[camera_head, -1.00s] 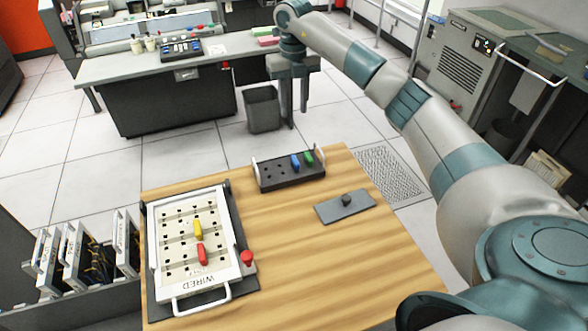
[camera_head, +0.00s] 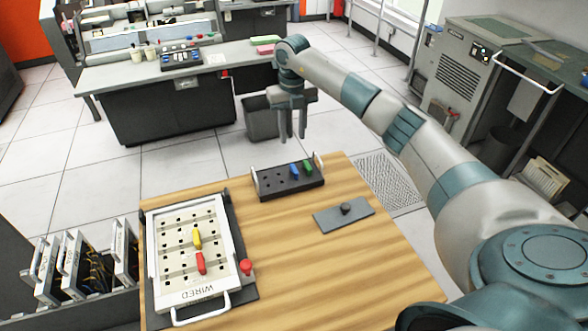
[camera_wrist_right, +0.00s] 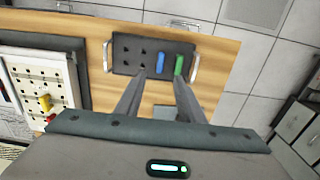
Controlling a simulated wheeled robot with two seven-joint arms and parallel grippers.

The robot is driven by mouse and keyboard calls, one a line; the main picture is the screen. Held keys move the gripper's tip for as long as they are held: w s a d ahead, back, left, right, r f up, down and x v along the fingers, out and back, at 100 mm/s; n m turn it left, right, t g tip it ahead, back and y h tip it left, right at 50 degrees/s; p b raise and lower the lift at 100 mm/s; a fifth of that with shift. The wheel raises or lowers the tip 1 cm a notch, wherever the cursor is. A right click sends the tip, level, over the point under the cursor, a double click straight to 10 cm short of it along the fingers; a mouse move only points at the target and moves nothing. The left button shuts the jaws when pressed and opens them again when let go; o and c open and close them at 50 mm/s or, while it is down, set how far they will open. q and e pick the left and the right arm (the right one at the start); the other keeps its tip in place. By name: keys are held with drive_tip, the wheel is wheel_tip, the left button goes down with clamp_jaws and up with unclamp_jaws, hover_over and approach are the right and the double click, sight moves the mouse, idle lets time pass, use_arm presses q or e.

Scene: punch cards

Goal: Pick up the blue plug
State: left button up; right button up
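The blue plug (camera_head: 294,171) stands upright in a black plug holder (camera_head: 262,185) near the table's back edge, next to a green plug (camera_head: 308,166). My right gripper (camera_head: 293,138) is open and empty, pointing down above the holder. In the right wrist view its fingertips (camera_wrist_right: 160,82) appear on either side of the blue plug (camera_wrist_right: 160,62), with the green plug (camera_wrist_right: 179,65) close to the right finger. The fingers look apart from both plugs. My left gripper is not in view.
A white plugboard (camera_head: 165,290) marked WIRED, with a yellow plug (camera_head: 197,237) and a red plug (camera_head: 201,263), lies at left beside a red knob (camera_head: 246,267). A grey plate (camera_head: 330,219) with a dark knob lies right of the holder.

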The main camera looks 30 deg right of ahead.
drive_tip(key=p, duration=0.2)
hover_over(294, 168)
drive_tip(key=f, duration=0.6)
drive_tip(key=shift+w+f, duration=0.3)
drive_tip(key=shift+f, duration=0.5)
drive_tip(key=shift+s+f+p, duration=0.1)
drive_tip(key=shift+f+p, duration=0.3)
drive_tip(key=shift+p, duration=0.3)
wheel_tip(294, 168, down, 3)
drive_tip(key=shift+s+r+p, duration=0.1)
drive_tip(key=shift+s+p, duration=0.05)
drive_tip(key=shift+p, duration=0.75)
drive_tip(key=shift+f, duration=0.75)
drive_tip(key=shift+c, duration=0.7)
clamp_jaws()
